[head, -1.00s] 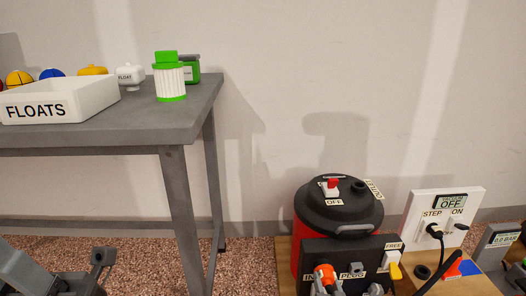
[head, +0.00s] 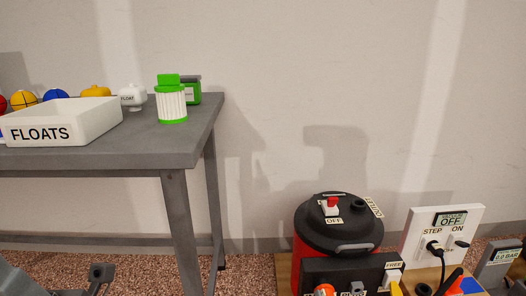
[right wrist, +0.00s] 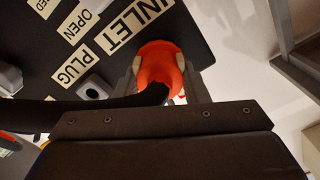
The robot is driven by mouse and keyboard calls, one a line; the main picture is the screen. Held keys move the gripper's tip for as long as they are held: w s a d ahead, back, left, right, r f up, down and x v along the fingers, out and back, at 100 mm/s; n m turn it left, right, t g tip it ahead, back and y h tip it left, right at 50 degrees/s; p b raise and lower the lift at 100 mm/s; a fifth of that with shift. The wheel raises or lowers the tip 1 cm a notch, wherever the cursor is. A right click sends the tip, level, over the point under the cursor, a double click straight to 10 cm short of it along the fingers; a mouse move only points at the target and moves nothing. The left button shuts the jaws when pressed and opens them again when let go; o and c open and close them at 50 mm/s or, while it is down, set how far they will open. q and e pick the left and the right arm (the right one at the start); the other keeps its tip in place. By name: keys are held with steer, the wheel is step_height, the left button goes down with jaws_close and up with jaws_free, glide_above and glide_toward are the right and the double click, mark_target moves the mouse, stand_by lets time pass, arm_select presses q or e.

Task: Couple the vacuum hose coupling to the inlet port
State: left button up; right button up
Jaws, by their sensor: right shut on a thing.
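The orange hose coupling (right wrist: 160,66) is between the fingers of my right gripper (right wrist: 162,84), which is shut on it. A black hose (right wrist: 120,108) runs from it to the left. The coupling is at the dark panel (right wrist: 200,35), beside the INLET label (right wrist: 133,25). The inlet port is hidden behind the coupling, so I cannot tell if it is fully seated. In the head view, the coupling (head: 323,290) shows at the bottom edge, in front of the panel (head: 345,268). Only part of my left arm shows at lower left; its gripper fingers are not visible.
A red and black vacuum drum (head: 338,228) stands behind the panel, its red switch by an OFF label. A white switch board (head: 446,232) and a grey gauge box (head: 500,258) stand at right. A grey table (head: 150,160) with a FLOATS bin (head: 85,125) is at left.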

steer(key=m, duration=0.1)
steer(key=m+p, duration=0.1)
steer(key=m, duration=0.1)
steer(key=shift+r, duration=0.25)
steer(key=shift+f+m+p, duration=0.1)
steer(key=shift+m+p, duration=0.4)
steer(key=shift+m, duration=0.9)
steer(key=o, duration=1.3)
steer(key=shift+f, duration=0.1)
